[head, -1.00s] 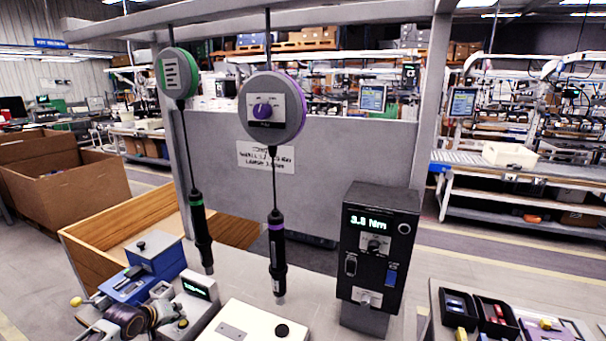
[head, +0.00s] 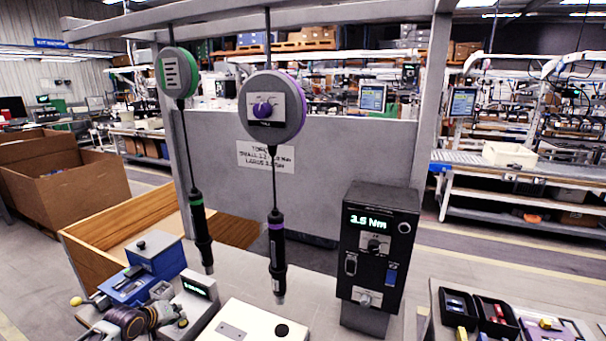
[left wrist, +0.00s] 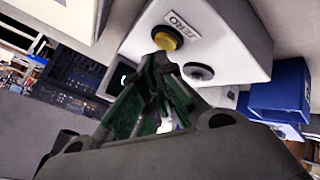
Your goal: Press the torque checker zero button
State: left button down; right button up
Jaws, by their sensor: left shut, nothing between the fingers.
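The torque checker (head: 200,287) is a pale box with a small green display at the lower left of the head view. In the left wrist view the torque checker (left wrist: 230,35) shows a yellow button (left wrist: 167,38) beside a ZERO label and a round grey socket (left wrist: 198,72). My left gripper (head: 166,312) is beside the checker's left side in the head view. In the left wrist view the left gripper (left wrist: 163,66) is shut and empty, its green-lined fingertips just short of the button in the picture; contact cannot be told. My right gripper is not in view.
Two screwdrivers, green-banded (head: 201,232) and purple-banded (head: 277,255), hang from balancers above the bench. A blue box (head: 155,255) stands behind the checker. A white box (head: 250,325) is to its right, and a black controller (head: 375,260) stands farther right.

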pick_arm(q)
jog(key=shift+f, duration=0.5)
dwell(0.8)
jog(key=shift+r, duration=0.1)
jog(key=shift+r+p, duration=0.4)
jog(key=shift+p, duration=0.45)
jog(key=shift+r+p, duration=1.45)
jog(key=shift+r, duration=1.55)
jog(key=shift+d, duration=0.1)
